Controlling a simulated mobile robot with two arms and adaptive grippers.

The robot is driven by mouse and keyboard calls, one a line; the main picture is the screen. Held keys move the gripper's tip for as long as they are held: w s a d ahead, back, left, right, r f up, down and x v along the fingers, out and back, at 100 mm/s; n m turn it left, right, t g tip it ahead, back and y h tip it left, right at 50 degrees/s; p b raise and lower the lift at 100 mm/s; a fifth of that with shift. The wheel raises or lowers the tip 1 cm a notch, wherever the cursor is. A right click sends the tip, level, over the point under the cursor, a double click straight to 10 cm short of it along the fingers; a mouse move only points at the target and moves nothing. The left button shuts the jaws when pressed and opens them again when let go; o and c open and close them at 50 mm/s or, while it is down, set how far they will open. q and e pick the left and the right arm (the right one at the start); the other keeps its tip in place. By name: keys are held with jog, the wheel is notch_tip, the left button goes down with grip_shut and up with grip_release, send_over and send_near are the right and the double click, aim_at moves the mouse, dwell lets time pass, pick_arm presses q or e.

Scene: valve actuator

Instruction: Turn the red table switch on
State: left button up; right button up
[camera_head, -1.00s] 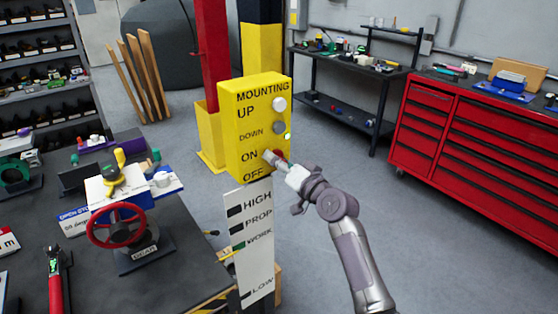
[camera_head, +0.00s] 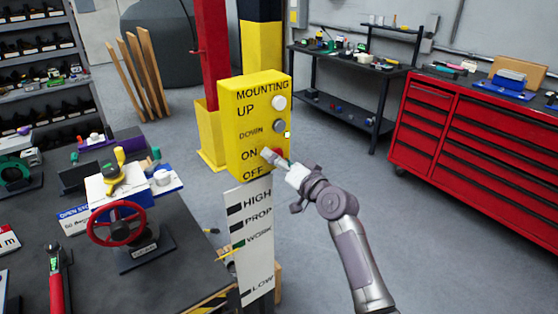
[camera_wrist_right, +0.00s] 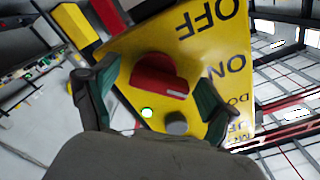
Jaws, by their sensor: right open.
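The yellow control box (camera_head: 238,140) stands in the middle of the head view, marked MOUNTING, UP, DOWN, ON and OFF. Its red switch (camera_head: 279,153) is at the lower right of its face, partly hidden by my right gripper (camera_head: 275,158). In the right wrist view the red switch (camera_wrist_right: 158,78) is a round knob with a raised grip bearing a white line. My right gripper's two fingers (camera_wrist_right: 152,98) are open, one on either side of the knob; I cannot tell whether they touch it. My left gripper is not in view.
A white sign (camera_head: 258,235) hangs below the box. A workbench with a red handwheel (camera_head: 117,224) is at left, a red tool cabinet (camera_head: 470,140) at right.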

jog(key=v, duration=1.2)
